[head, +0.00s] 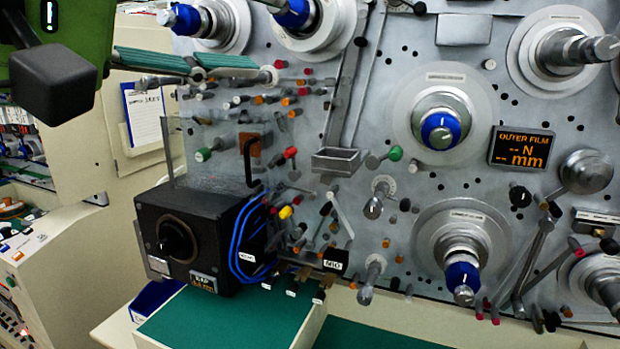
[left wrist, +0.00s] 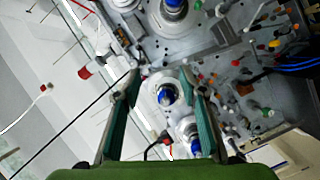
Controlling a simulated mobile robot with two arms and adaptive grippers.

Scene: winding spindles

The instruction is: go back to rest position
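My left gripper (head: 228,68) reaches in from the upper left of the head view, in front of the winding machine's panel (head: 330,90). Its two teal-padded fingers are spread apart in the left wrist view (left wrist: 160,76), with nothing held between them. A blue-capped spindle (left wrist: 166,95) shows through the gap, behind the fingers. In the head view, a blue-capped spindle (head: 440,130) stands out from the panel to the right of the gripper. My right gripper is in neither view.
A clear plate (head: 215,155) rises behind the box. Small pegs and knobs crowd the panel. A beige cabinet (head: 120,75) is at left.

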